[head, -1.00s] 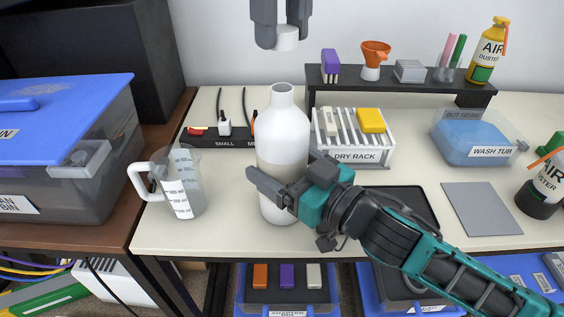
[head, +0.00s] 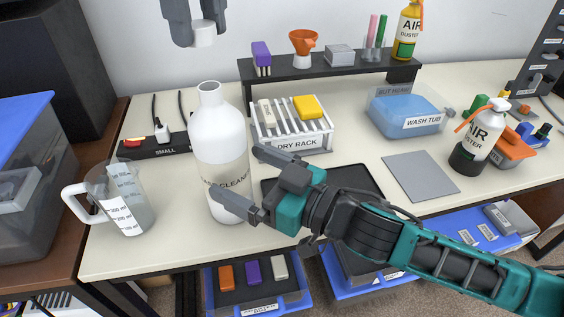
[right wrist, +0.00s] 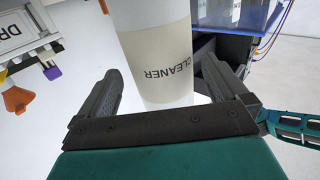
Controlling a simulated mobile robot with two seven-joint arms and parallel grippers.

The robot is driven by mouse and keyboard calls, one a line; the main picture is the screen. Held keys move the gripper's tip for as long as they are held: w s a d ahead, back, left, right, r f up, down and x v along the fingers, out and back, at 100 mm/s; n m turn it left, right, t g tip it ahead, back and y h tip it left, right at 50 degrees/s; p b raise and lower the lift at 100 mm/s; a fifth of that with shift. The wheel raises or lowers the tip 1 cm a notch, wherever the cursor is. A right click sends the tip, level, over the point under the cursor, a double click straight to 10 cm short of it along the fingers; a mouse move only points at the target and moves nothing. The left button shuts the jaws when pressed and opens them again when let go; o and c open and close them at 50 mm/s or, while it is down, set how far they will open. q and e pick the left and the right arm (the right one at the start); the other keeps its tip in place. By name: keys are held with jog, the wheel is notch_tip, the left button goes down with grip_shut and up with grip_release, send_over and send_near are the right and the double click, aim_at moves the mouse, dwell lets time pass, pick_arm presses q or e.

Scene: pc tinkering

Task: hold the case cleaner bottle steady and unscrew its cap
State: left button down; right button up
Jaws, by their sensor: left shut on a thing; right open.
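The white case cleaner bottle (head: 221,150) stands upright on the bench with its neck open and bare. Its label reads CLEANER in the right wrist view (right wrist: 158,60). The white cap (head: 204,36) is up in the air, off the bottle, between the fingers of my left gripper (head: 200,28), which is shut on it above the bottle. My right gripper (head: 237,174) is open at the bottle's right front side. One fingertip lies in front of the bottle in the head view. I cannot tell whether the fingers touch it.
A measuring jug (head: 123,203) stands left of the bottle. A dry rack (head: 290,133) is close behind it on the right. The bench front edge is close.

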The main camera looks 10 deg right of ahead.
jog(key=v, duration=0.7)
pick_arm(q)
jog(key=shift+s+d, duration=0.1)
pick_arm(e)
jog(key=shift+s+d, duration=0.15)
dwell(0.4)
